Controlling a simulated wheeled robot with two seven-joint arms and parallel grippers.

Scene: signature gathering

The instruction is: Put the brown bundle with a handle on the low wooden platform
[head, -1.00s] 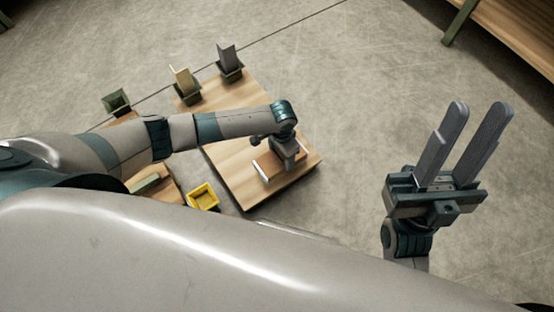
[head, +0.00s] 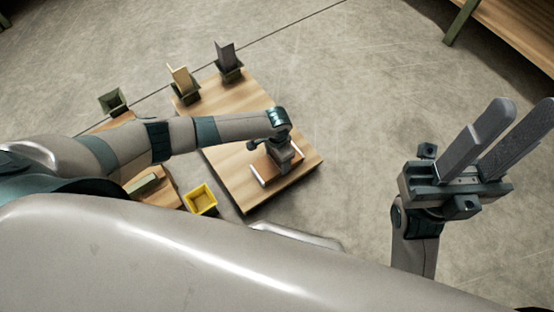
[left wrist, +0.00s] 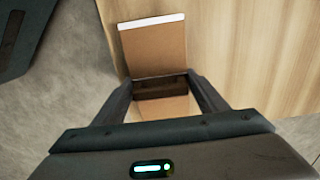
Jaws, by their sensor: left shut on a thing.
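The brown bundle (head: 264,172) is a flat brown piece with a pale edge, under my left gripper (head: 287,166) in the head view. In the left wrist view the bundle (left wrist: 155,48) shows its brown face and white edge, and its dark brown handle (left wrist: 160,88) lies between the fingers. My left gripper (left wrist: 160,98) is shut on it. The low wooden platform (head: 230,178) lies beneath; its grain also shows in the left wrist view (left wrist: 245,60). I cannot tell whether the bundle touches it. My right gripper (head: 518,118) is open and empty, off to the right.
A dark green bin (head: 112,101) and a yellow bin (head: 200,199) are to the left. A shelf (head: 515,35) stands top right. Bare floor lies right of the platform.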

